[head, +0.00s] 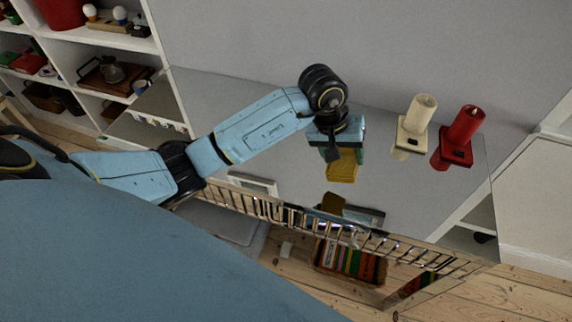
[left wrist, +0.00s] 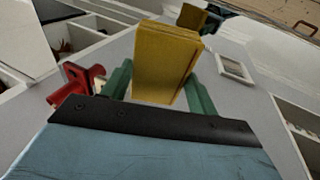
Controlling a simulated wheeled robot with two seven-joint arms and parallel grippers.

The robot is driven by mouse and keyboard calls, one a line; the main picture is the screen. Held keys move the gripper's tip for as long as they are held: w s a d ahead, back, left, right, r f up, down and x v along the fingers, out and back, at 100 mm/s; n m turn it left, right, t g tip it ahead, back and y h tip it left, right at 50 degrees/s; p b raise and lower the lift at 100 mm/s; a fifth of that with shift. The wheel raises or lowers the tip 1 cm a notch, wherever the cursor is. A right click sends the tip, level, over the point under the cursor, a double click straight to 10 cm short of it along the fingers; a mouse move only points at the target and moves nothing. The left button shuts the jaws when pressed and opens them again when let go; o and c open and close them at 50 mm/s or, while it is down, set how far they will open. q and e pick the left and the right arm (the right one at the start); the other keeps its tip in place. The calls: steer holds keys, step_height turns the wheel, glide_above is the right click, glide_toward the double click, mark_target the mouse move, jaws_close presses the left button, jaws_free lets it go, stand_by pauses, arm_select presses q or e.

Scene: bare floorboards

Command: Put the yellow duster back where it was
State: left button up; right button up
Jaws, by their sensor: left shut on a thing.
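The yellow duster (head: 342,167) is a yellow block in the jaws of my left gripper (head: 338,148), over the glossy grey tabletop (head: 385,195). In the left wrist view the duster (left wrist: 165,58) sits between the two green fingers of the left gripper (left wrist: 160,88), which are shut on it. A yellow reflection shows below it in the tabletop in the head view, so it appears held above the surface. The exact gap is hard to tell. My right gripper is not in view.
A cream candle (head: 422,115) and a red candle (head: 466,125) in square holders stand on the tabletop right of the gripper. A metal rail (head: 320,225) runs along the front edge. Loaded shelves (head: 75,50) stand at upper left.

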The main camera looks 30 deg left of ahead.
arm_select(q)
steer(key=a+y, duration=0.4)
steer(key=a, duration=1.1)
steer(key=shift+g, duration=0.3)
steer(key=f, duration=0.6)
steer(key=shift+s, duration=0.25)
steer(key=shift+f, duration=2.25)
steer(key=o, duration=0.9)
steer(key=shift+r, duration=0.1)
steer(key=r, duration=0.4)
steer(key=s+r, duration=0.1)
steer(key=r, duration=0.6)
steer(key=shift+s+d+r, duration=0.25)
steer(key=shift+s+r, duration=0.15)
